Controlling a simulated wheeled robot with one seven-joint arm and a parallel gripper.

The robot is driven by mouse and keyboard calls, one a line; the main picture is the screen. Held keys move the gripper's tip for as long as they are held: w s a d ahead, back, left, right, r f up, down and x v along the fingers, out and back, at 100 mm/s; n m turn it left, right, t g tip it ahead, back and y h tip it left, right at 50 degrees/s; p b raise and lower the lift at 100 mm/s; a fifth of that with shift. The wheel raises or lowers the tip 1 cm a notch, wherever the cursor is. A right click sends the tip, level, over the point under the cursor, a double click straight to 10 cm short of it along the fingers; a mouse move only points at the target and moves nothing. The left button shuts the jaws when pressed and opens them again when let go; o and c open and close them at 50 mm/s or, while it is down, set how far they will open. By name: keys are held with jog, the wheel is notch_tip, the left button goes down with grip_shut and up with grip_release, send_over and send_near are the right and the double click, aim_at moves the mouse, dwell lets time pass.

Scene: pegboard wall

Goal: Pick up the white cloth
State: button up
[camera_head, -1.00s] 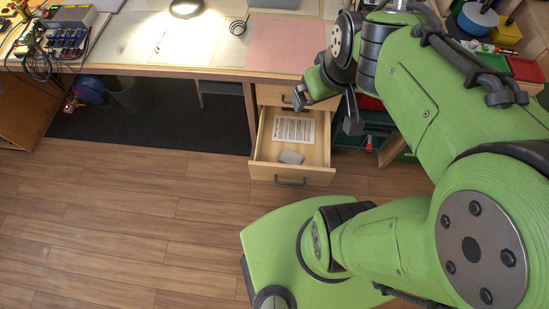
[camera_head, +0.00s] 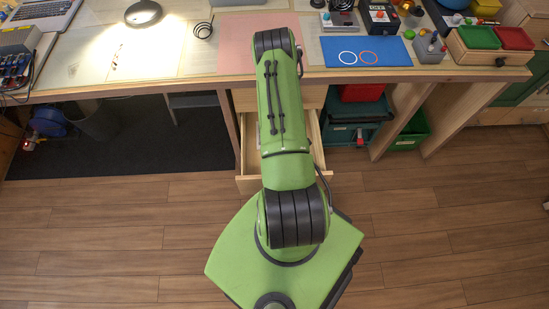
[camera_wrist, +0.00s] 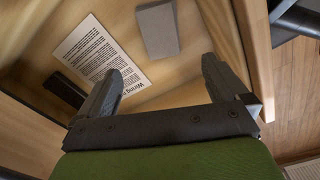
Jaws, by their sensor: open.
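A light grey, flat rectangular thing (camera_wrist: 157,30) lies in the open drawer in the wrist view. It may be the folded cloth, but I cannot tell for sure; no plainly white cloth shows. My gripper (camera_wrist: 162,64) is open and empty, its two fingers spread over the drawer. The grey thing lies beyond the fingertips, in line with the gap between them. In the head view my arm covers most of the open drawer (camera_head: 249,185), and my gripper and the grey thing are hidden.
A printed sheet (camera_wrist: 100,55) lies beside the grey thing, with a dark object (camera_wrist: 65,88) at its left. Above is a workbench (camera_head: 190,80) with a blue mat (camera_head: 366,52); wooden floor in front is clear.

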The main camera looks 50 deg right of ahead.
notch_tip(320, 180, down, 9)
jog(key=b, duration=0.2)
jog(key=shift+b, duration=0.4)
notch_tip(320, 180, down, 5)
jog(key=b, duration=0.2)
jog(key=shift+s+f+b, duration=0.15)
jog(key=shift+b, duration=0.15)
jog(key=c, duration=1.1)
notch_tip(320, 180, up, 10)
jog(key=p, duration=0.4)
